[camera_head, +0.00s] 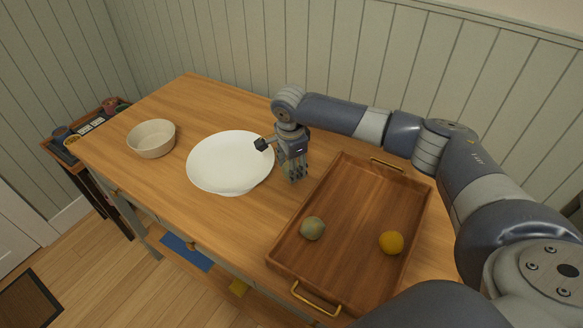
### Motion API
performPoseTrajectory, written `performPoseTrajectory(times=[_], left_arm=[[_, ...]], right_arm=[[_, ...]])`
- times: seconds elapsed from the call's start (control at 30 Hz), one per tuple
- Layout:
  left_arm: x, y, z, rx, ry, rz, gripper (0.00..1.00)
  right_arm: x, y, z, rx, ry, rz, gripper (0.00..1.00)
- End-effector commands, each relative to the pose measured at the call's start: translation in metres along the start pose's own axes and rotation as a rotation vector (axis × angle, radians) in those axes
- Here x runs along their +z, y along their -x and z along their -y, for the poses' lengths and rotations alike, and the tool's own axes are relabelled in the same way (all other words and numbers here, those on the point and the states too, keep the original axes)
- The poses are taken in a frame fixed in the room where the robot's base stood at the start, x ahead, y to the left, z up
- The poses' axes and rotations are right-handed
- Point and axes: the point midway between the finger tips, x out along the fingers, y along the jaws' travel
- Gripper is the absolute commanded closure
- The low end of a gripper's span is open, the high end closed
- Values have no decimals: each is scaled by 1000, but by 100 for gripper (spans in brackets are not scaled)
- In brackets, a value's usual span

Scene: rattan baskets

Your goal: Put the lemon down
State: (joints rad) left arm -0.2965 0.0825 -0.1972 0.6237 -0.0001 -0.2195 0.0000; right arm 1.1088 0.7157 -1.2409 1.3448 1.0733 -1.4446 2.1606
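A round yellow-orange fruit (391,242), perhaps the lemon, lies in the right part of the wooden tray (350,205). A dull green fruit (312,228) lies near the tray's left side. My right gripper (294,176) points down between the white plate (228,162) and the tray's far left corner, apart from both fruits. Its fingers are small and dark here, so I cannot tell whether they are open or shut, and no lemon shows between them. My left gripper is not in view.
A beige bowl (152,138) stands at the left of the wooden table (185,95). The tray has raised walls and brass handles. The table is bare between bowl and plate and along the back left. A panelled wall (230,45) rises behind.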

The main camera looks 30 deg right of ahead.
Motion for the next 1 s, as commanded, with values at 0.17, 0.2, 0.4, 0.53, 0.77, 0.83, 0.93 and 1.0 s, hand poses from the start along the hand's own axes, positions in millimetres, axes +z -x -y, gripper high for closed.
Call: performPoseTrajectory(times=[0.17,0.2,0.4,0.53,0.77,0.83,0.93,1.0], left_arm=[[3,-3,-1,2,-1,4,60],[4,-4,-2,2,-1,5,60],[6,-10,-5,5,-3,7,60],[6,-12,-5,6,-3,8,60],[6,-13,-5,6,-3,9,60],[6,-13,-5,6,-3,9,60],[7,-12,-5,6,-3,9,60],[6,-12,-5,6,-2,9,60]], right_arm=[[-2,16,3,-3,-1,1,84],[-2,23,4,-5,-1,2,84],[-6,64,10,-4,-1,2,85],[-8,84,13,-3,-1,2,85],[-9,100,14,-2,6,2,85],[-7,102,12,-4,35,8,85],[2,109,5,-12,131,31,85],[12,116,-4,-22,238,52,85]])
